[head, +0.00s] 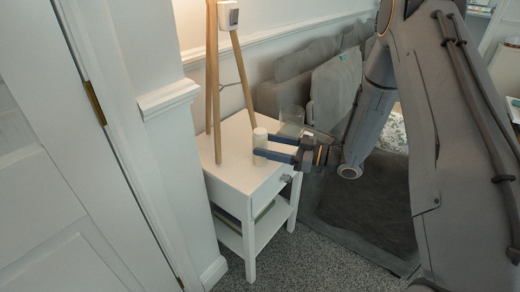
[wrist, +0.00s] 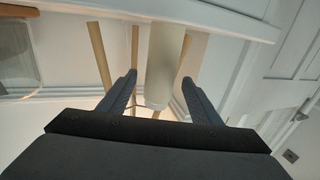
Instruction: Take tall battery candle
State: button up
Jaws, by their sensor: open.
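The tall battery candle (head: 260,142) is a plain off-white cylinder standing upright on the white side table (head: 230,175). My gripper (head: 263,145) reaches in level from the right, with its dark blue fingers at the candle. In the wrist view, the candle (wrist: 164,62) rises between the two fingertips of my gripper (wrist: 159,80). The fingers are open, with a gap visible on each side of the candle. The candle stands nearer the middle than either finger.
A wooden tripod (head: 212,90) with a small white box (head: 228,15) stands close behind the candle. A clear glass vessel (head: 292,116) is at the table's back right. A white wall post (head: 165,100) borders the left. Grey covered furniture (head: 335,88) stands behind on the right.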

jog(key=x, duration=0.6)
jog(key=shift+w+a+r, duration=0.1)
jog(key=shift+a+r, duration=0.3)
jog(key=shift+r, duration=0.05)
jog(key=shift+c, duration=0.2)
jog(key=c, duration=1.2)
jog(key=shift+o, duration=0.2)
